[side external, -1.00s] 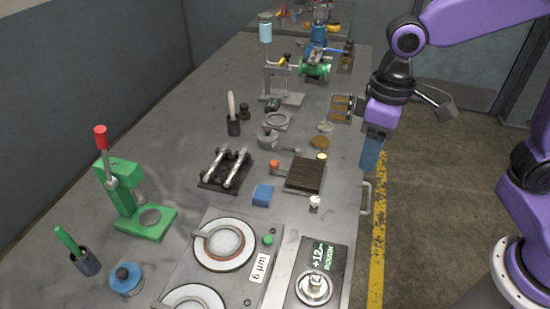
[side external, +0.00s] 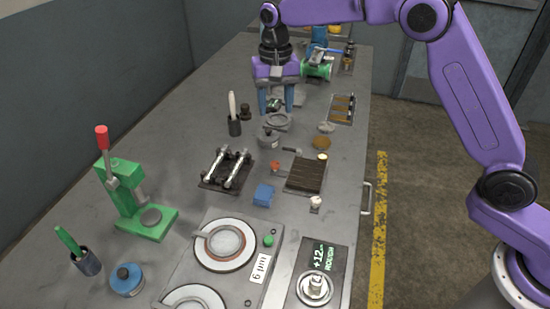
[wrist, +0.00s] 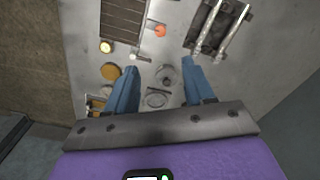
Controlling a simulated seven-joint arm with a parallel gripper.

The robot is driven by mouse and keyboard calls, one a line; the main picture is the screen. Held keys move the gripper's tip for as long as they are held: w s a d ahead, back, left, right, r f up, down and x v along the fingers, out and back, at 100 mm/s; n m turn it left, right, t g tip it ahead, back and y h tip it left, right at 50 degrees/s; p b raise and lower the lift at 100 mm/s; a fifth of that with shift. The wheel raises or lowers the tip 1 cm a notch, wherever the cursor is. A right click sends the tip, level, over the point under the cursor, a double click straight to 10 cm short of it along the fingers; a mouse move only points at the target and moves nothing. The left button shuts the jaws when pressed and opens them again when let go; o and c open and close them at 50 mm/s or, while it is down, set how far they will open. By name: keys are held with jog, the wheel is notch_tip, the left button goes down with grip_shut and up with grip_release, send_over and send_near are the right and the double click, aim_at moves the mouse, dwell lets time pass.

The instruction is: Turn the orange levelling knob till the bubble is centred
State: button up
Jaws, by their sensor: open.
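The orange knob (side external: 275,166) is a small ball-like piece at the left edge of a dark grooved plate (side external: 306,174) on the bench. In the wrist view, the orange knob (wrist: 160,30) lies ahead of my fingertips, near the top, beside the dark plate (wrist: 124,18). My gripper (side external: 276,108) is open and empty, pointing down above the bench, farther back than the knob. Its two blue fingers (wrist: 159,68) are spread apart in the wrist view and do not touch the knob. I cannot make out a bubble in either view.
A stand with two metal rollers (side external: 227,168) and a blue block (side external: 263,195) are near the knob. A grey lidded pot (side external: 268,138) and a brown disc (side external: 321,143) are behind it. A green press (side external: 133,200) stands at the left.

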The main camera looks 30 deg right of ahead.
aim_at(275, 163)
jog(key=f, duration=1.7)
jog(key=shift+w+f, duration=0.2)
jog(key=shift+f, duration=0.05)
grip_shut()
